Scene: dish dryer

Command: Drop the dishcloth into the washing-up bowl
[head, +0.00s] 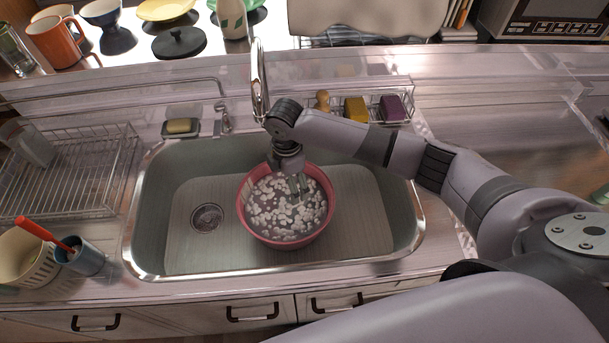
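The washing-up bowl (328,220) is pinkish red and stands in the sink, right of the drain. It holds greyish water with several clumps of white foam. My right arm reaches in from the right, and my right gripper (298,187) points down over the bowl, inside its rim as seen from above. Its fingers are small and dark against the water, and I cannot tell whether they are apart or in the water. I see no cloth in the gripper and cannot make out the dishcloth anywhere. My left gripper is not in view.
The steel sink (160,215) has free room left of the bowl. A tall tap (259,80) stands behind it. A wire dish rack (75,180) is at left, near a blue cup (84,258) with a red-handled tool. A caddy with sponges (356,108) stands behind right.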

